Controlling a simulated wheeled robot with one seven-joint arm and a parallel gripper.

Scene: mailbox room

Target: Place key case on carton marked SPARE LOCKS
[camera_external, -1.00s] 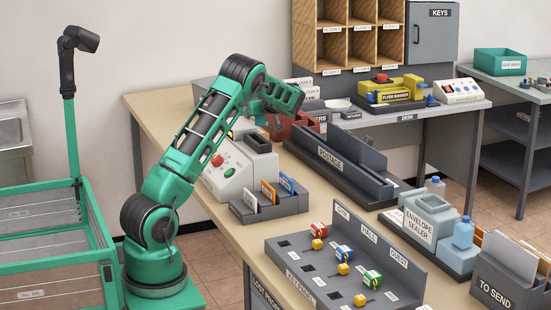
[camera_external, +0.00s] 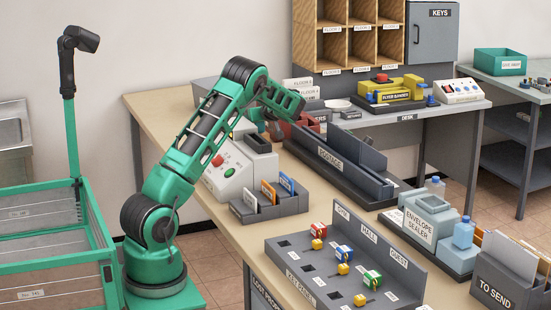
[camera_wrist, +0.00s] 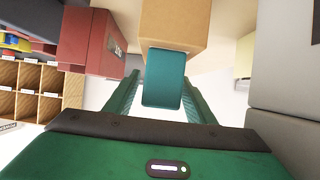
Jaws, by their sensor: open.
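In the wrist view, a teal block (camera_wrist: 163,80), which looks like the key case, lies between the two fingers of my gripper (camera_wrist: 160,92). The fingers are open, with a gap on each side of it. Its far end meets a tan carton (camera_wrist: 175,22) in the picture; I cannot tell how it rests there. No marking is readable on the carton's visible faces. In the external view my gripper (camera_external: 272,128) is low over the far left part of the counter, partly hidden by the arm and a white machine. The case and carton cannot be made out there.
A red box (camera_wrist: 88,42) stands left of the fingers in the wrist view, and a grey block (camera_wrist: 285,75) stands right. In the external view, the white machine (camera_external: 222,172), card holder (camera_external: 270,205) and postage unit (camera_external: 335,165) crowd the counter nearby.

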